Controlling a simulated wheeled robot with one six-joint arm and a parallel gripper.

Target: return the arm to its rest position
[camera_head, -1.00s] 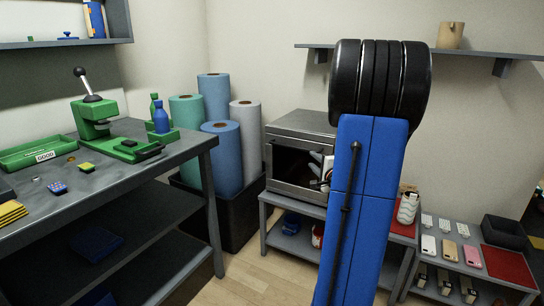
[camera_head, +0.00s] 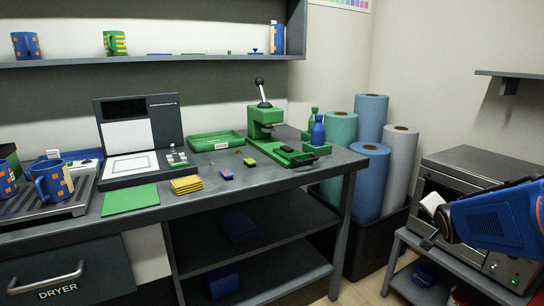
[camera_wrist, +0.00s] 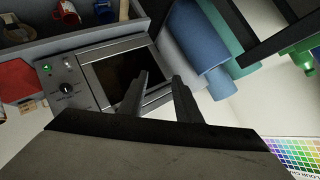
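My gripper (camera_wrist: 161,76) shows in the wrist view with its two dark fingers apart and nothing between them. Behind the fingers is the grey oven (camera_wrist: 122,72) with a dark window. In the head view my blue arm comes in from the right edge, in front of the oven (camera_head: 478,160). The fingers are not clear in that view.
The workbench (camera_head: 300,178) carries the green press (camera_head: 264,120), a green tray (camera_head: 217,141) and a flat-bed device (camera_head: 135,165). Blue mugs (camera_head: 48,183) stand at left. Rolls (camera_head: 369,178) stand in a dark bin beside the oven. Shelves (camera_head: 150,60) hang above.

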